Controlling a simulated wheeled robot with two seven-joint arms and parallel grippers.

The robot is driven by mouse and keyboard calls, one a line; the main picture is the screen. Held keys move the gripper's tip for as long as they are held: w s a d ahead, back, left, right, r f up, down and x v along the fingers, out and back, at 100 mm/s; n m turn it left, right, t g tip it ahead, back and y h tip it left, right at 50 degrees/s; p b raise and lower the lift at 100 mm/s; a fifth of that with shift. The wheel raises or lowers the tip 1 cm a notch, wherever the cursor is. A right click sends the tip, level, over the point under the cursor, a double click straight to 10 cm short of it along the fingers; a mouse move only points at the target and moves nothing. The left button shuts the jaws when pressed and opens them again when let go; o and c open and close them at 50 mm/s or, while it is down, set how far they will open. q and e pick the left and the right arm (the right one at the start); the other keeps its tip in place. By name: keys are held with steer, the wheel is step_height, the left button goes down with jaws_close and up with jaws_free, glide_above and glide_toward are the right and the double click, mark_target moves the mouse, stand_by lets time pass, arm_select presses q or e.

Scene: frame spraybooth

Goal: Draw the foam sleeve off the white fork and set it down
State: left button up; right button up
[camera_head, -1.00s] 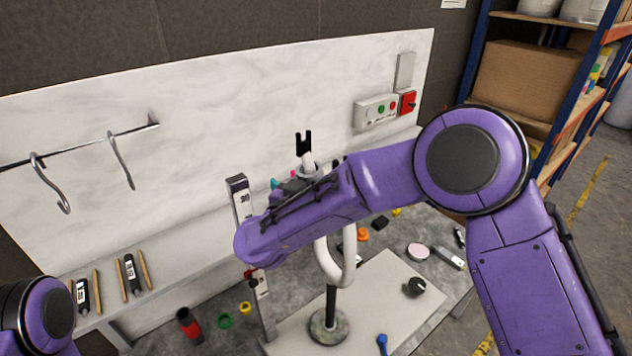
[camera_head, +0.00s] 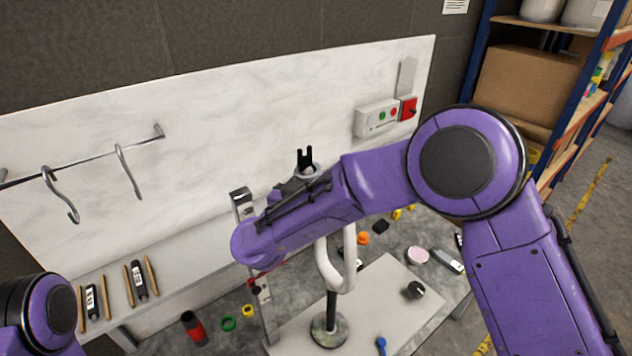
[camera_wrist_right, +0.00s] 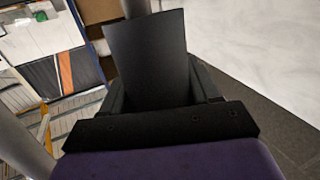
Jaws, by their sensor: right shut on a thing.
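The white fork (camera_head: 349,262) stands upright on a round-based stand (camera_head: 330,329), with a black forked tip (camera_head: 305,158) at its top. My right forearm crosses in front of its upper part and hides much of it. In the right wrist view my right gripper (camera_wrist_right: 155,95) is shut on the dark foam sleeve (camera_wrist_right: 147,58). A pale tube (camera_wrist_right: 137,8) shows just beyond the sleeve's far end; I cannot tell how much of it is still inside. In the head view the right fingertips are hidden. My left gripper is out of view.
The stand is on a pale board (camera_head: 387,290) on a cluttered grey bench. A red-and-black bottle (camera_head: 193,327), a green ring (camera_head: 228,324) and a black knob (camera_head: 413,290) lie around it. An upright metal post (camera_head: 262,300) is close left. Hooks (camera_head: 62,195) hang at left.

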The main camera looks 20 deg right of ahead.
mark_target(302, 171)
steer(key=shift+a+r, duration=0.25)
steer(key=shift+r, duration=0.15)
steer(key=shift+r+p, duration=0.2)
steer(key=shift+p, duration=0.1)
steer(key=shift+w+a+r+p, duration=0.1)
steer(key=shift+w+r+p, duration=0.05)
steer(key=shift+r+p, duration=0.9)
steer(key=shift+s+a+r, duration=0.3)
steer(key=shift+s+r, duration=0.1)
steer(key=shift+r, duration=0.25)
steer(key=shift+w+d+r, duration=0.1)
steer(key=shift+r, duration=0.1)
